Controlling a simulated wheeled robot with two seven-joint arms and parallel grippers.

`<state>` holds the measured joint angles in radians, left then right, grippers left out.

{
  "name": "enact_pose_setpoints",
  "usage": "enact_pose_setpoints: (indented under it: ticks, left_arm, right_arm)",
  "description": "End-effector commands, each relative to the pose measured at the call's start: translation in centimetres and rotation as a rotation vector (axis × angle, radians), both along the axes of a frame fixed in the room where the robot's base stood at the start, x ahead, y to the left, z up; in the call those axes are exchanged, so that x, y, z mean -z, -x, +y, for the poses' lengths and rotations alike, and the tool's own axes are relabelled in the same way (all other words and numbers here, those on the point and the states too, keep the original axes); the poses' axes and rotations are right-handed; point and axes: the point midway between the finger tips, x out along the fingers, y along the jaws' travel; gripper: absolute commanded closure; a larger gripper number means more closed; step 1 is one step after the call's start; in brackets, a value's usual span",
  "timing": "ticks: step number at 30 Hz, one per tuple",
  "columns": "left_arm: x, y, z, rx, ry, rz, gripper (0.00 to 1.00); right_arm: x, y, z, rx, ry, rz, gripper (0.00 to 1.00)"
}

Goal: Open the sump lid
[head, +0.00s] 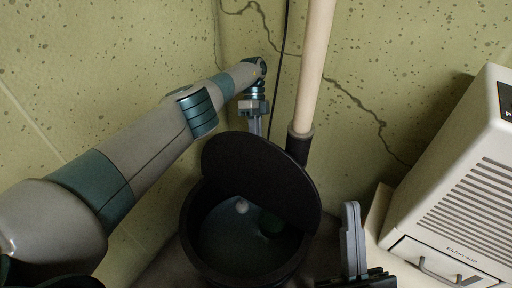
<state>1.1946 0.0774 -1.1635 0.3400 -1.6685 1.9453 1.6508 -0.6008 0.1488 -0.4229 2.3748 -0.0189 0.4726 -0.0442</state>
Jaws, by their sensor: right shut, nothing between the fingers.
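The black round sump lid (262,172) stands raised and tilted at the back of the open black sump basin (191,243). The basin's dark inside shows below it. My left gripper (255,127) points down just behind the lid's upper edge. Its fingertips are partly hidden by the lid, so I cannot tell whether they touch it or how far apart they are. My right gripper (351,240) is shut and empty, pointing up to the right of the basin, at the bottom of the picture.
A pale pipe (315,70) with a black sleeve rises behind the lid. A thin black cord (283,45) hangs along the cracked yellow-green wall (400,60). A white louvred appliance (460,190) with a handle stands at the right, close to my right gripper.

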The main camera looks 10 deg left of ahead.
Motion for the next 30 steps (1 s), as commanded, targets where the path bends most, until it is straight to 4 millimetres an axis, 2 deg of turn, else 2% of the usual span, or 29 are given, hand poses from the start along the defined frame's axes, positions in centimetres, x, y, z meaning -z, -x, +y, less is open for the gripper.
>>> enact_pose_setpoints:
  ticks: [1,14,15,16,17,30]
  left_arm:
    - [0.90,0.35,0.44,-0.003,-0.013,0.009,1.00]
    - [0.83,0.35,0.47,-0.003,-0.014,0.011,1.00]
    - [0.82,0.35,0.46,-0.003,-0.012,0.011,0.80]
    - [0.83,0.36,0.44,-0.003,-0.012,0.011,0.73]
    - [0.78,0.36,0.42,-0.004,-0.011,0.011,0.71]
    - [0.28,0.18,0.15,-0.001,-0.004,0.007,0.71]
  right_arm:
    - [-0.01,-0.04,-0.09,0.002,-0.002,-0.009,1.00]
    - [-0.29,-0.07,-0.22,0.004,-0.005,-0.019,1.00]
    - [-0.31,-0.07,-0.22,0.004,-0.005,-0.020,1.00]
    - [-0.32,-0.05,-0.23,0.004,-0.005,-0.020,1.00]
    - [-0.32,-0.06,-0.23,0.004,-0.005,-0.020,1.00]
    - [-0.36,-0.10,-0.20,0.004,-0.004,-0.018,1.00]
